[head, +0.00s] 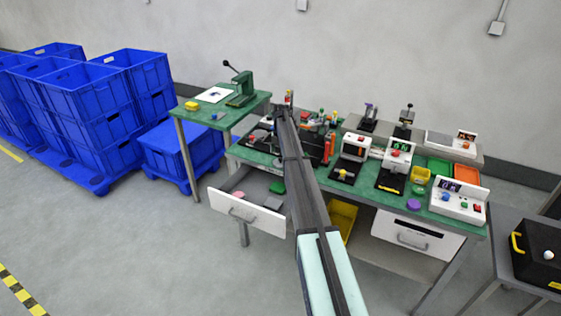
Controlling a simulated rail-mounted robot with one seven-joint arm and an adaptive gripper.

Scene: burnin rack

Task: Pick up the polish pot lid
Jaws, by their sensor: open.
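I cannot tell for sure which thing is the polish pot lid. A small flat purple round piece (413,204) lies near the front edge of the green bench, right of the middle. A small pinkish round piece (239,195) lies in the open drawer (236,212) at the left of the bench. My arm reaches from the bottom of the head view up across the bench. I cannot make out my gripper's fingers, and my arm hides part of the bench behind it.
The green bench (390,206) is crowded with test devices, a yellow cup (420,175) and green and orange trays (466,174). A side table (222,119) with a green press stands at left. Stacked blue crates (95,100) fill the far left. Floor at front left is clear.

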